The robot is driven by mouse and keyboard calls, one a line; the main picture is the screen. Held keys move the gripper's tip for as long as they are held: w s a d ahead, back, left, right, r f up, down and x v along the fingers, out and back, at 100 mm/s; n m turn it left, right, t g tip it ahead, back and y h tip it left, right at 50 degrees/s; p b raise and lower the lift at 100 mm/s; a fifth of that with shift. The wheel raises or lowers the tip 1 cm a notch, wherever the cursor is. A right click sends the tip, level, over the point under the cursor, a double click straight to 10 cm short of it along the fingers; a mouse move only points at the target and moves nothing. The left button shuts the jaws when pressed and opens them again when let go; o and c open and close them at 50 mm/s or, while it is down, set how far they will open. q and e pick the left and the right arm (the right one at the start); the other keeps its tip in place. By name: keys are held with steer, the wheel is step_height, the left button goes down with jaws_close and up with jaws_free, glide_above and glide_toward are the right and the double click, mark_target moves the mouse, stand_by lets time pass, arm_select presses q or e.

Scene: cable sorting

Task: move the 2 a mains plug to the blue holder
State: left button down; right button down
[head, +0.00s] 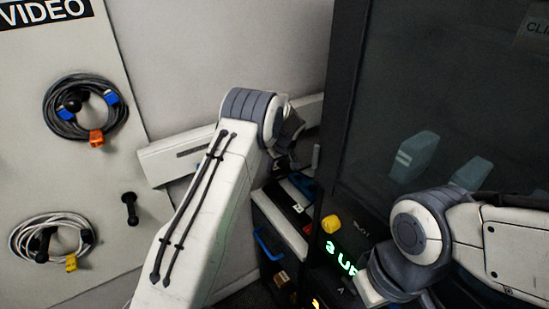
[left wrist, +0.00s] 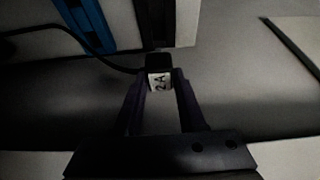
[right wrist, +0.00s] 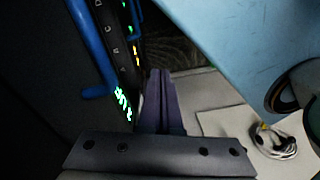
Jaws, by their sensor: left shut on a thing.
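The 2 A mains plug (left wrist: 159,80) is black with a white "2A" label. In the left wrist view it sits between the fingertips of my left gripper (left wrist: 160,88), which is shut on it. A dark cable runs from near the plug to the left. A blue piece (left wrist: 92,22), which looks like the blue holder, stands beyond the plug to the upper left, apart from it. In the head view my left arm's wrist hides the plug. My right gripper (right wrist: 161,75) has its fingers close together with nothing seen between them.
Coiled cables (head: 85,107) and white cables (head: 52,243) hang on the wall panel at left. A dark cabinet (head: 440,110) with a yellow knob (head: 331,224) and green lit figures stands at right. A blue handle (head: 269,244) shows below my left wrist.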

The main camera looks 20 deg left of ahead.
mark_target(275, 175)
arm_select(q)
steer(key=shift+f+b, duration=0.8)
steer(key=shift+f, duration=1.3)
steer(key=shift+f+b, duration=1.3)
steer(key=shift+f, duration=0.1)
jaws_free()
steer(key=shift+r+p, duration=1.45)
steer(key=shift+r, duration=2.1)
